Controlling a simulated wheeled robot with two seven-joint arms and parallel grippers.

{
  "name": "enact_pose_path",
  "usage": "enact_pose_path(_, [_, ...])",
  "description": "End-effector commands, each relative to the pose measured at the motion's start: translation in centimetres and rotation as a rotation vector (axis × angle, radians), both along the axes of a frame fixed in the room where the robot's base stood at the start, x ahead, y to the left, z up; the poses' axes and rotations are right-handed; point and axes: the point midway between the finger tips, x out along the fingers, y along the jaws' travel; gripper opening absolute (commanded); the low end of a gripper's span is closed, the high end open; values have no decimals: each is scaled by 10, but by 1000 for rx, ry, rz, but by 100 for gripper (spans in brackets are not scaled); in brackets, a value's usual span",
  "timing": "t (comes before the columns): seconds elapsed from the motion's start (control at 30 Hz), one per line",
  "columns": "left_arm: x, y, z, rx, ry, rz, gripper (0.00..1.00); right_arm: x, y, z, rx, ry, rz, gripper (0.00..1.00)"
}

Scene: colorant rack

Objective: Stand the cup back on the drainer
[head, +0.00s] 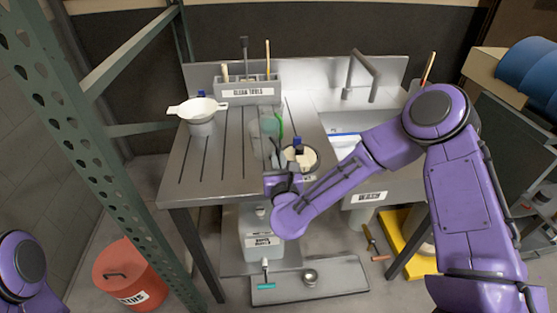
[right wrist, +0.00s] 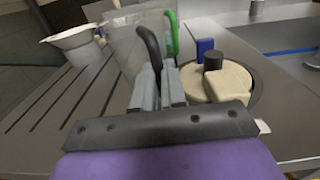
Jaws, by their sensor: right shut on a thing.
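A clear, translucent cup (right wrist: 122,48) stands just ahead of my right gripper (right wrist: 160,85) in the right wrist view. A dark curved handle (right wrist: 149,45) rises from between the gripper's fingers at the cup's near side, and the gripper is shut on it. In the head view the cup (head: 259,143) looks upright, above the grooved drainer (head: 215,140) near its right edge. I cannot tell whether its base touches the drainer; my right gripper (head: 281,168) and arm hide part of it. My left gripper is out of view.
A green handle (head: 280,127) shows right behind the cup. A round dark-rimmed opening with a beige block (right wrist: 222,82) lies right of the gripper. A white spouted vessel (head: 200,110) stands at the drainer's left. A tool holder (head: 247,91) stands behind. The drainer's left middle is clear.

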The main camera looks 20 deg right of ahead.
Motion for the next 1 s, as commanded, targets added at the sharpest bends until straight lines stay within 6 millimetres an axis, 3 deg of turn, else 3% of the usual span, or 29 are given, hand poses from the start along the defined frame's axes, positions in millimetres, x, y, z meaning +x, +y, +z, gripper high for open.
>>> enact_pose_path(0.37, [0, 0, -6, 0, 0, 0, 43, 0, 0, -6, 1, -1, 0, 0])
enact_pose_path(0.4, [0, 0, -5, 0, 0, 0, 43, 0, 0, -5, 1, -1, 0, 17])
enact_pose_path(0.47, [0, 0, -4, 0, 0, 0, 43, 0, 0, -4, 1, -1, 0, 36])
enact_pose_path(0.83, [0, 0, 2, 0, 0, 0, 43, -2, 1, 1, 0, -1, 1, 36])
enact_pose_path(1.0, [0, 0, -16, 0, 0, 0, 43, -38, 12, -6, 1, -1, 6, 36])
